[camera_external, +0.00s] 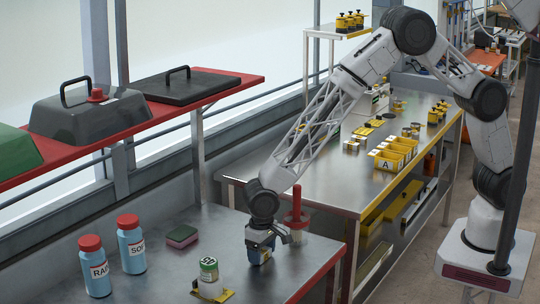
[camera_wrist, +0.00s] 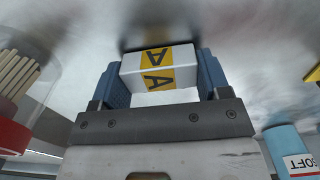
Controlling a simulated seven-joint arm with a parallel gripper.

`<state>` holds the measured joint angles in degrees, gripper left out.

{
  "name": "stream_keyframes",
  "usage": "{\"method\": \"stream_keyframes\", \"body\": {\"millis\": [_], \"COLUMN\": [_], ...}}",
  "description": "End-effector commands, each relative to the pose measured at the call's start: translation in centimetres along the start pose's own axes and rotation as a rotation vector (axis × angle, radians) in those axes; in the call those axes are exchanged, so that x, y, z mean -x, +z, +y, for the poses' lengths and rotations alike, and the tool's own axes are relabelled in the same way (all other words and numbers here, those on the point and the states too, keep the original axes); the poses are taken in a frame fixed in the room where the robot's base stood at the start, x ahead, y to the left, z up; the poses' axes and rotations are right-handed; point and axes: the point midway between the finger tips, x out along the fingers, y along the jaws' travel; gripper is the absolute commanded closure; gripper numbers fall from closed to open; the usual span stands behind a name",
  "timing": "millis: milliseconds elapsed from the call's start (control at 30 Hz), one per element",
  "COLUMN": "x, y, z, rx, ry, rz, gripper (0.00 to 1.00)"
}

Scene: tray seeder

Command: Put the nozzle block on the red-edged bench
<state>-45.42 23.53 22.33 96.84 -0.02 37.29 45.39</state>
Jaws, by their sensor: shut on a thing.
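The nozzle block (camera_wrist: 182,57), white with a yellow band marked with a black A, sits between the blue fingers of my gripper (camera_wrist: 160,75) in the wrist view. The gripper is shut on it. In the external view my gripper (camera_external: 261,248) points down, low over the grey top of the red-edged bench (camera_external: 215,233), near its right side. The fingers largely hide the block there. A dark shadow lies close by the block in the wrist view; I cannot tell whether it touches the bench.
A tin (camera_external: 208,274) on a yellow holder stands left of my gripper, and a red-topped container (camera_external: 296,215) stands just right. Two blue bottles (camera_external: 131,250) (camera_external: 94,272) and a sponge (camera_external: 182,236) are farther left. Bare bench lies between sponge and gripper.

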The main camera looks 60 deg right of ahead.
Motion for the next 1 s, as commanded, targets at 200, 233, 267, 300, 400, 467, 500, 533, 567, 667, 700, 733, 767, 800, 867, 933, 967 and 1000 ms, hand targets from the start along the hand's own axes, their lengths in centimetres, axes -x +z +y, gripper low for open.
{"method": "stream_keyframes", "body": {"millis": [200, 233, 267, 300, 400, 467, 500, 533, 567, 667, 700, 733, 767, 800, 867, 933, 967, 1000], "x": [-0.3, -0.3, -0.3, -0.3, -0.3, -0.3, -0.3, -0.2, -0.2, -0.1, 0.0, 0.1, 0.3, 0.5, 1.0, 1.7, 2.1, 2.6], "y": [0.0, 0.0, 0.0, 0.0, 0.0, 0.0, 0.0, 0.0, 0.0, 0.0, 0.0, 0.0, 0.0, 0.0, 0.0, 0.0, 0.0, 0.0], "z": [0.0, 0.0, 0.0, 0.0, 0.0, 0.0, 0.0, 0.0, 0.0, 0.0, 0.0, 0.0, 0.0, 0.0, 0.0, 0.0, 0.0, 0.0], "rx": [0.0, 0.0, 0.0, 0.0, 0.0, 0.0, 0.0, 0.0, 0.0, 0.0, 0.0, 0.0, 0.0, 0.0, 0.0, 0.0, 0.0, 0.0], "ry": [0.0, 0.0, 0.0, 0.0, 0.0, 0.0, 0.0, 0.0, 0.0, 0.0, 0.0, 0.0, -0.001, -0.001, -0.001, -0.001, -0.001, -0.002], "rz": [0.0, 0.0, 0.0, 0.0, 0.0, 0.0, 0.0, 0.0, 0.0, 0.0, 0.0, 0.0, 0.001, 0.001, 0.001, 0.001, 0.001, 0.002], "gripper": [0.21, 0.16, 0.12, 0.06, 0.05, 0.05, 0.05, 0.05, 0.05, 0.05, 0.05, 0.05, 0.05, 0.05, 0.05, 0.05, 0.05, 0.05]}}
